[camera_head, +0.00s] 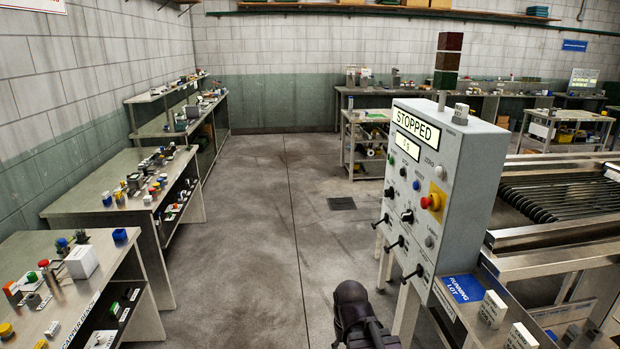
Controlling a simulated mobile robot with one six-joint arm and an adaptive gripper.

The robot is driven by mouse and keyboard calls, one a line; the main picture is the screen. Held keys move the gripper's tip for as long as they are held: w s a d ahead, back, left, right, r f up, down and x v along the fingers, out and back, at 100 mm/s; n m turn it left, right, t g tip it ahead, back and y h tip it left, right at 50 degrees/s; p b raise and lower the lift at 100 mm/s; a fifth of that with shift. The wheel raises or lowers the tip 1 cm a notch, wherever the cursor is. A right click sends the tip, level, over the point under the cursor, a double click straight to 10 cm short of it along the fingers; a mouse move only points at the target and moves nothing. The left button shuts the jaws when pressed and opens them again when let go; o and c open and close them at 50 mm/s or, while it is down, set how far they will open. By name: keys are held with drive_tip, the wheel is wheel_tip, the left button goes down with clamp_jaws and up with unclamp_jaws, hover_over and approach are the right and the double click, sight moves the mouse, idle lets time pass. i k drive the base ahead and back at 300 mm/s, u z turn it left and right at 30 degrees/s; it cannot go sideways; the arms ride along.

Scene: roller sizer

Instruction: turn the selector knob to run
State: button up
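A grey control box (455,190) on legs stands right of centre. Its display (416,127) reads STOPPED. A black knob (407,216) sits mid-panel, and it looks like a selector; its setting is too small to read. Three black lever-like handles (397,243) run down the lower left of the panel. A red emergency button (430,202) on a yellow plate, a blue button (416,185) and a green button (392,160) are also on the panel. A dark part of my arm shows at the bottom, left of the box and apart from it. My gripper's fingers are not visible.
A roller machine (560,190) stands right of the box, with a blue card (463,288) and small white blocks (492,309) in front. Workbenches (120,185) with small parts line the left wall. The floor (260,250) between is clear.

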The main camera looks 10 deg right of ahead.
sight(389, 192)
drive_tip(key=z, duration=0.35)
drive_tip(key=i, duration=1.5)
drive_tip(key=z, duration=0.3)
